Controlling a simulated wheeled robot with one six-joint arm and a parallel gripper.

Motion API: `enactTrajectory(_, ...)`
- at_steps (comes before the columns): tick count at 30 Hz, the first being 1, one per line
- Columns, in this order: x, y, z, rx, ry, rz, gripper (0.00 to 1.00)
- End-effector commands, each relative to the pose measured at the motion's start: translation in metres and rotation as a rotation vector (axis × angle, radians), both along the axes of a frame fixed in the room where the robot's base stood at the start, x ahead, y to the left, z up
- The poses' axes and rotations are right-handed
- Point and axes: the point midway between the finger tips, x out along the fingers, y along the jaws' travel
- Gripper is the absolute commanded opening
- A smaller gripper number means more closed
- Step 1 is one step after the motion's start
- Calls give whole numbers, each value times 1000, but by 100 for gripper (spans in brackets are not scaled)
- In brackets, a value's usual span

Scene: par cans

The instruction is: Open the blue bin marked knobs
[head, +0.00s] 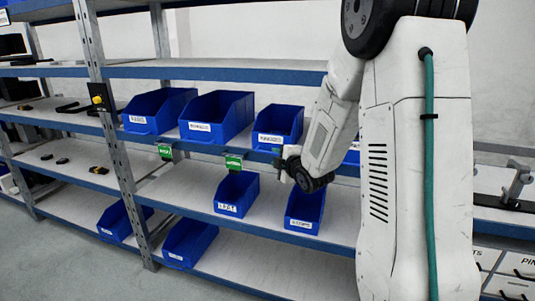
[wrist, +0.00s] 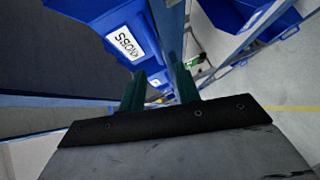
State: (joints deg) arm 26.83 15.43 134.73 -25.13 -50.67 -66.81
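A blue bin marked KNOBS (wrist: 92,22) fills the upper left of the wrist view, with its white label (wrist: 127,43) turned nearly upside down. My gripper (wrist: 160,88) shows two dark green fingers, apart, with no object seen between them. The bin lies beyond the fingertips and to their left, seemingly apart from them. In the head view my gripper (head: 281,165) is just in front of the middle shelf's edge, below a blue bin (head: 278,125). That bin's label is too small to read, so I cannot tell whether it is the knobs bin.
More open-topped blue bins stand on the middle shelf (head: 216,117) and the lower shelf (head: 238,188). Green tags (head: 234,162) hang at the shelf edge. A metal post (head: 120,150) stands at the left. Labelled drawers (head: 517,268) are at the lower right.

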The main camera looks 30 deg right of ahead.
Motion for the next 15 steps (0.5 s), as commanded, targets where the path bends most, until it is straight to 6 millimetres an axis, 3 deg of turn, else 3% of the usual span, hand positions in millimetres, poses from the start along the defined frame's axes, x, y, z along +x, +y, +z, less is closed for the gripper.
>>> enactTrajectory(5, 9, -7, -5, -43, -43, 22, 33)
enactTrajectory(15, 59, -12, -13, -43, -46, 23, 33)
